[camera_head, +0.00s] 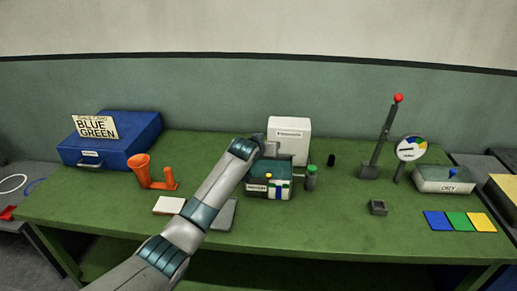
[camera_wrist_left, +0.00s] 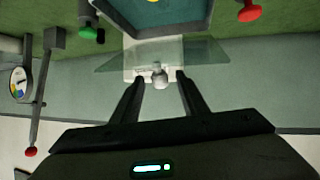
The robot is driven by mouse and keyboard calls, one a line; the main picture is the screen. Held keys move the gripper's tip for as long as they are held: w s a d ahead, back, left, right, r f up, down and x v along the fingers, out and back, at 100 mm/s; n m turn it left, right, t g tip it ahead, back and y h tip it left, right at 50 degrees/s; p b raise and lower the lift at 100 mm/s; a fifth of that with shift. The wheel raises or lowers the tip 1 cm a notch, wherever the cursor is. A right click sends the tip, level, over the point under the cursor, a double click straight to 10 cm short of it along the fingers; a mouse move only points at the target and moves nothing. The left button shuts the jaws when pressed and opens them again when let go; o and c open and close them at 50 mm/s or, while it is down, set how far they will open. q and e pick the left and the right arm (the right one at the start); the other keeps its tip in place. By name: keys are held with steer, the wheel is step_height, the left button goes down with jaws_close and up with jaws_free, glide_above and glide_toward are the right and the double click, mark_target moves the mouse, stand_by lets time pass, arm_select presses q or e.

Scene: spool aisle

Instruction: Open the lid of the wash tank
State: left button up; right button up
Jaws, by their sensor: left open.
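A pale round knob (camera_wrist_left: 160,77) appears between the fingers of my left gripper (camera_wrist_left: 158,80), which is open; contact cannot be judged. In the head view my left gripper (camera_head: 280,152) is above the tank's back, partly hidden by my arm. My right gripper is out of view.
A white box (camera_head: 290,128) stands close behind. Further right are a red-knobbed lever (camera_head: 386,135) and a grey box (camera_head: 445,180).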

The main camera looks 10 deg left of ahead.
arm_select(q)
steer(key=b+v, duration=0.2)
steer(key=v, duration=0.8)
steer(key=shift+s, duration=0.25)
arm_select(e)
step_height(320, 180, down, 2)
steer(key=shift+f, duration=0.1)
arm_select(q)
steer(key=shift+c, duration=0.2)
